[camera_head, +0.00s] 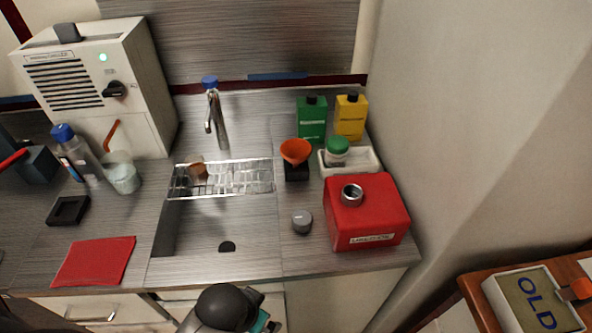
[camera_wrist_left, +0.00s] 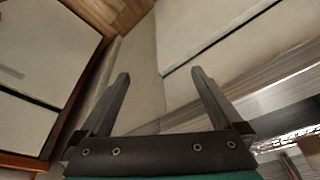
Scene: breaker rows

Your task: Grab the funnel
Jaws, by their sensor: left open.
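The orange funnel (camera_head: 295,150) sits mouth up on a small black stand (camera_head: 296,172) on the counter, right of the sink, in the head view. My left gripper shows in the left wrist view (camera_wrist_left: 160,85) with its two fingers apart and nothing between them. It points at pale cabinet fronts and the wooden floor, away from the funnel. The funnel does not show in the left wrist view. In the head view a dark rounded part of my arm is at the bottom edge, and no fingers show there. My right gripper is not in view.
A red canister (camera_head: 368,215) with an open neck stands front right of the funnel, a grey cap (camera_head: 302,221) beside it. Green (camera_head: 312,120) and yellow (camera_head: 350,117) bottles stand behind. A white tray (camera_head: 368,160) holds a green-lidded jar (camera_head: 337,149). The tap (camera_head: 215,115) rises to the left.

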